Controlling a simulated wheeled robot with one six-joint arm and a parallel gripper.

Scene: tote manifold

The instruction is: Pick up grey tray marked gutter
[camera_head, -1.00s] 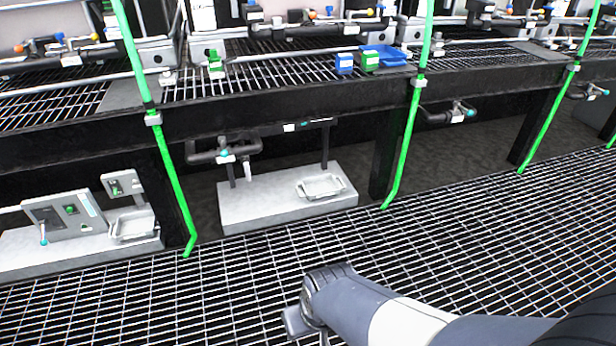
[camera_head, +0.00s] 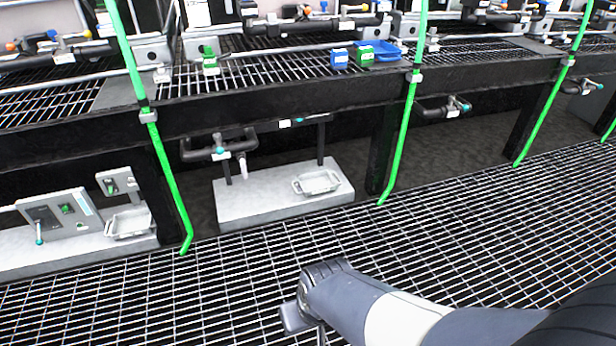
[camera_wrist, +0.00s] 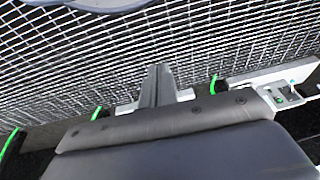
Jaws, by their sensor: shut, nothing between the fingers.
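Two grey trays show in the head view. One tray (camera_head: 317,182) sits on a low pale block (camera_head: 255,205) under the bench, at the middle. The other tray (camera_head: 128,223) sits on a block at the lower left, beside grey switch panels. I cannot read a gutter marking on either. My gripper (camera_head: 297,317) is in the front, over the grating, well apart from both trays. In the wrist view my gripper (camera_wrist: 158,72) is shut and empty. I cannot make out a tray for certain there.
Green upright pipes (camera_head: 167,175) stand along the bench front, with another (camera_head: 410,140) right of the middle tray. A black bench beam (camera_head: 280,100) and a pipe with a valve (camera_head: 220,150) hang above that tray's block. The grating floor (camera_head: 470,220) is clear.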

